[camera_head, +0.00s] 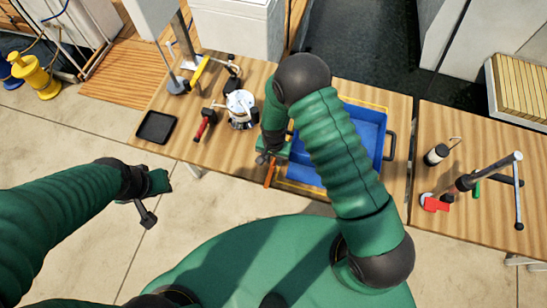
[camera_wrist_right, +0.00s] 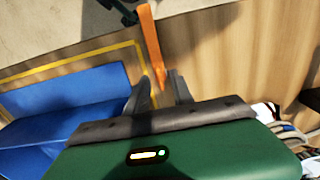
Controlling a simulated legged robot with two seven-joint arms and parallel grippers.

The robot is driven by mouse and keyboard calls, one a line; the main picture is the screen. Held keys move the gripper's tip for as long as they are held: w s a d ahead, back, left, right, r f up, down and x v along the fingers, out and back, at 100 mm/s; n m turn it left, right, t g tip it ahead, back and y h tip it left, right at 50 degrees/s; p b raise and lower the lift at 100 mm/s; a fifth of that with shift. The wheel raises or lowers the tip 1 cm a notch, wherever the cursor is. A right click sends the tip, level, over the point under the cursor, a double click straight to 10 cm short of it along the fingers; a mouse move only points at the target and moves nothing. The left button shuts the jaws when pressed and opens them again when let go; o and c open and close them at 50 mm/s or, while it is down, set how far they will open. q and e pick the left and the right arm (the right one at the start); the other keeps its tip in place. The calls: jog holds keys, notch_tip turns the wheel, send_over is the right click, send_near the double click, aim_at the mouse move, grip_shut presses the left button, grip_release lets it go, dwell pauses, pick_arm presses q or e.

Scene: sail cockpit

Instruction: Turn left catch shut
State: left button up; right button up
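An orange bar (camera_head: 270,173) shows at the near left side of the blue bin (camera_head: 372,130), by the bench's front edge. It is the only catch-like part I see there; I cannot tell for sure that it is the left catch. My right gripper (camera_head: 268,158) is over it, partly hidden by my right arm. In the right wrist view, the fingers (camera_wrist_right: 160,92) stand apart and the end of the orange bar (camera_wrist_right: 152,45) lies between or just beyond them; contact is unclear. My left gripper (camera_head: 147,212) hangs empty over the floor, away from the bench.
A yellow outline (camera_head: 300,188) surrounds the bin. Left of it on the wooden bench are a round metal device (camera_head: 241,108), a red-handled tool (camera_head: 204,125) and a black tray (camera_head: 156,127). A second bench at right holds a clamp-like tool (camera_head: 490,182).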

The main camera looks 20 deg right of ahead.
jog(key=shift+a+f, duration=0.15)
jog(key=shift+a, duration=0.05)
jog(key=shift+d, duration=0.25)
grip_shut()
jog(key=shift+w+a, duration=0.1)
jog(key=shift+w, duration=0.05)
dwell(0.9)
